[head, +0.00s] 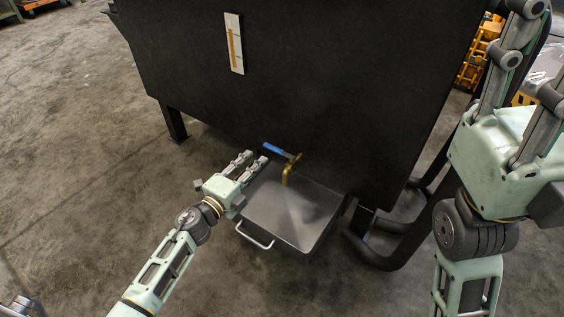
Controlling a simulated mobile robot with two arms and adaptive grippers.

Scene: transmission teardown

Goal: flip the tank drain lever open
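The drain lever is a blue handle (278,150) on a brass valve (290,167) low on the front of a large black tank (320,90). The handle lies roughly sideways, pointing left from the valve. My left gripper (256,157) is open, its two fingers apart, just left of and below the handle. Nothing shows between its fingers, and I cannot tell whether a fingertip touches the handle. My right gripper (531,72) is large at the upper right, far from the lever. Its fingers are spread and point up, with the tips partly cut off by the frame.
A grey drain pan (290,215) with a white handle (254,236) lies on the floor under the valve. A strip gauge (234,45) is on the tank's face. Black tank legs and curved tubes (385,250) stand right of the pan.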

